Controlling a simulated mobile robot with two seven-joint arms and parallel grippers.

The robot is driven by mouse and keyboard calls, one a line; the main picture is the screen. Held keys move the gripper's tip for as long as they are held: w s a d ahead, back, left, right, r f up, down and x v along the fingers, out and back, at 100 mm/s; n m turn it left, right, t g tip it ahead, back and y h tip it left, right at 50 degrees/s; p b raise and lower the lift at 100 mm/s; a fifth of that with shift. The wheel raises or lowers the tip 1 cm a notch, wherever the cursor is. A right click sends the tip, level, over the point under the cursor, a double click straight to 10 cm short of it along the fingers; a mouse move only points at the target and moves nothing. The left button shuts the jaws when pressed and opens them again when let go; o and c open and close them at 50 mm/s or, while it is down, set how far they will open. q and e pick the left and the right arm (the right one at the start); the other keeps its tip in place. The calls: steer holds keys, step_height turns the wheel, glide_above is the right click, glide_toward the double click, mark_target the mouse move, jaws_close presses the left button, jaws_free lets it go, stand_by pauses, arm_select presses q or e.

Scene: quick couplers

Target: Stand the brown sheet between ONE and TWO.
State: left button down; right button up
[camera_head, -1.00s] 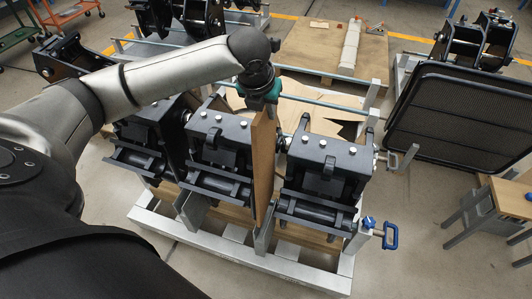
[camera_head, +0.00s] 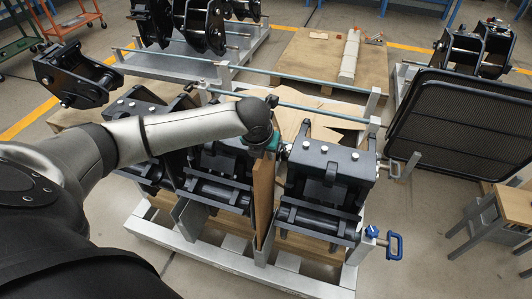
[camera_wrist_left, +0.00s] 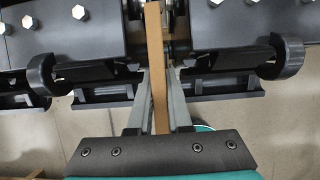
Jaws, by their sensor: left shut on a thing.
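The brown sheet (camera_head: 263,195) stands on edge, upright, in the gap between the middle black coupler (camera_head: 222,165) and the right black coupler (camera_head: 326,175). It also shows edge-on in the wrist view (camera_wrist_left: 157,70), with black couplers on both sides. My left gripper (camera_head: 262,150) is shut on its top edge. The sheet's lower end is near a grey metal upright (camera_head: 264,240) at the front of the rack; I cannot tell whether it rests on anything. No ONE or TWO labels are readable. My right gripper is not in view.
The couplers sit on a silver rack (camera_head: 225,262) with a blue-handled pin (camera_head: 391,245) at its right. A black mesh panel (camera_head: 460,120) leans at the right. My left arm hides part of the left and middle couplers.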

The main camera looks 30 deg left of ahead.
arm_select(q)
steer(key=c, duration=0.8)
jaws_free()
steer(key=shift+f, duration=0.1)
steer(key=shift+c, duration=0.2)
steer(key=p+v, duration=0.3)
steer(key=v, duration=0.9)
steer(key=shift+d, duration=0.1)
